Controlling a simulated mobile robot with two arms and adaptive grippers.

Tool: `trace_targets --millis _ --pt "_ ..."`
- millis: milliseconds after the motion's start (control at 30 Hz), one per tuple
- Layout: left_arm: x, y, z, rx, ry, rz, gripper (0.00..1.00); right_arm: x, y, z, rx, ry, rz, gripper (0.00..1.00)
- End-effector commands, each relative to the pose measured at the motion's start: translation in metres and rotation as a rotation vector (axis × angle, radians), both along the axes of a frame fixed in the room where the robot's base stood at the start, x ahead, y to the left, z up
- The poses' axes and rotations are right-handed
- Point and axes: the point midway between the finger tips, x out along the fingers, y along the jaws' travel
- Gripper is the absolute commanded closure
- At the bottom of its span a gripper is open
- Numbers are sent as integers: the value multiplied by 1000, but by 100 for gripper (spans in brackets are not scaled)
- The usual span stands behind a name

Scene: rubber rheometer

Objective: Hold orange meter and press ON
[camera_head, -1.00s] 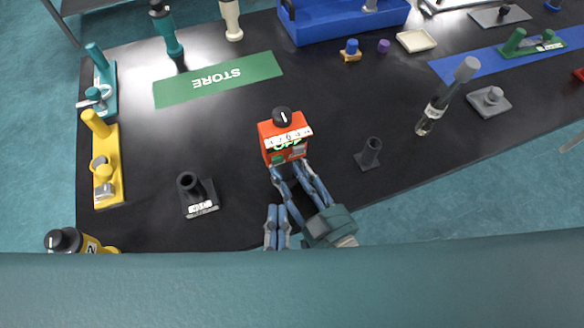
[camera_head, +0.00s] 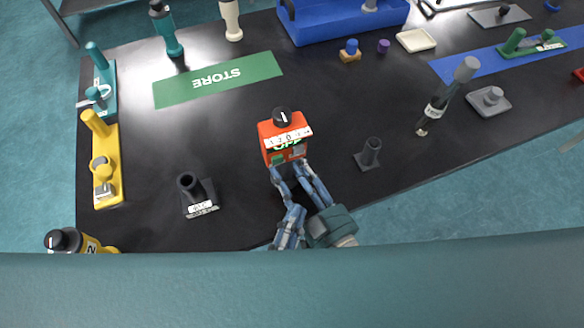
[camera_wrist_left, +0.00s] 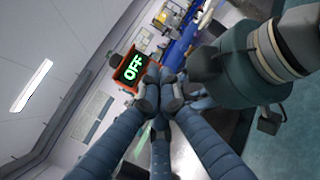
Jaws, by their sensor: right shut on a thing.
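The orange meter (camera_head: 267,135) is a box with a black knob (camera_head: 282,117) on top and a white number strip. Its dark screen reads OFF in green, large in the left wrist view (camera_wrist_left: 133,69). In the head view a green button (camera_head: 277,159) and a grey button (camera_head: 298,152) show below the screen. My right gripper (camera_head: 289,166) is shut on the orange meter's near, lower side. My left gripper (camera_head: 294,209) is below it in the head view, fingertips drawn together and empty. In the left wrist view its fingertips (camera_wrist_left: 156,92) overlap the meter's lower edge; contact is unclear.
On the black table, a dark socket (camera_head: 188,183) stands to the left and another (camera_head: 370,152) to the right. A grey-topped black tool (camera_head: 438,103) stands to the right.

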Motion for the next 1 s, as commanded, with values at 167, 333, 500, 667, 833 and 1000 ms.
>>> trace_targets --millis 167,333,500,667,833,1000 --pt "-3 -3 -9 -140 71 -80 100 0 0 -1 0 1 0 92" --pt "-2 -4 -11 -191 100 -107 100 0 0 -1 0 1 0 92" --pt "12 1 -11 -195 101 -108 100 0 0 -1 -1 2 1 92" --pt "34 8 -11 -195 99 -107 100 0 0 -1 0 1 0 92" --pt "56 15 -11 -195 100 -107 100 0 0 -1 -1 2 1 92" --pt "72 20 -11 -195 101 -108 100 0 0 -1 -1 2 1 92"
